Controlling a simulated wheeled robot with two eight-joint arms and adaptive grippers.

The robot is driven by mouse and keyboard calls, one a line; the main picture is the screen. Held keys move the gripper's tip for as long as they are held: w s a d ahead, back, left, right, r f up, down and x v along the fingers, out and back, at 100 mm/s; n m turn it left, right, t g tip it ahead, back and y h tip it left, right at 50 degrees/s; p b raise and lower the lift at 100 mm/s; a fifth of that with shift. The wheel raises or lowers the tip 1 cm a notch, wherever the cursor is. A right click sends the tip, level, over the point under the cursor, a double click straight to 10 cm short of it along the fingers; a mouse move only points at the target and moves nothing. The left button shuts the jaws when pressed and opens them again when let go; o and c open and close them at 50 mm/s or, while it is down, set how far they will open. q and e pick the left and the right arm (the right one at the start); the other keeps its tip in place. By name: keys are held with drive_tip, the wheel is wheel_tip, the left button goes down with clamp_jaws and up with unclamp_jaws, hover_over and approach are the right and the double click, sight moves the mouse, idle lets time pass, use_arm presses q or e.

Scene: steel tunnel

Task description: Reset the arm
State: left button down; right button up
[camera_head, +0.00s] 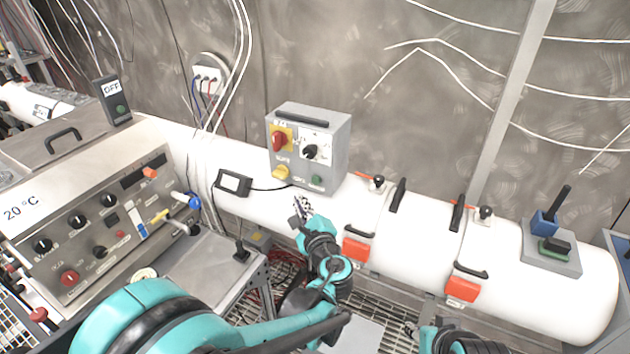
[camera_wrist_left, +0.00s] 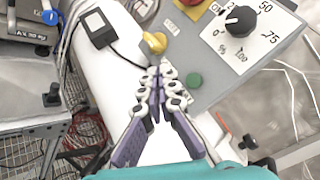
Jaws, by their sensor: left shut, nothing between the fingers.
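My left gripper (camera_head: 302,208) is in front of the white pipe, just below the grey control box (camera_head: 309,144). In the left wrist view its fingers (camera_wrist_left: 159,82) are together at the tips, with nothing between them. The fingertips appear close to the yellow knob (camera_wrist_left: 155,42) and green button (camera_wrist_left: 194,80) of the box; I cannot tell that they touch either. The box also carries a red switch (camera_head: 278,140) and a black dial (camera_head: 310,152). My right gripper is not visible; only part of a teal arm shows at the bottom edge of the head view.
The white pipe (camera_head: 400,262) runs across the middle, with red-orange latches (camera_head: 356,250) and black handles. A small black-framed device (camera_head: 234,183) is cabled to the box. A grey panel with knobs (camera_head: 100,235) stands left. A blue-and-green lever unit (camera_head: 551,247) sits right.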

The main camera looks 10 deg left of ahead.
use_arm(q)
drive_tip(key=s+a+f+n+g+h+b, duration=0.25)
drive_tip(key=s+a+f+n+g, duration=0.35)
drive_tip(key=s+a+n, duration=0.4)
drive_tip(key=s+d+f+n+g+h+b, duration=0.1)
drive_tip(key=s+f+n, duration=0.3)
drive_tip(key=s, duration=0.4)
drive_tip(key=s+d+f+n+g+h+b, duration=0.1)
drive_tip(key=s+d+f+n+h+b, duration=0.1)
drive_tip(key=s+n, duration=0.5)
wheel_tip(320, 180, down, 2)
drive_tip(key=shift+s+d+h, duration=0.55)
drive_tip(key=shift+d+h, duration=0.05)
drive_tip(key=shift+h, duration=0.45)
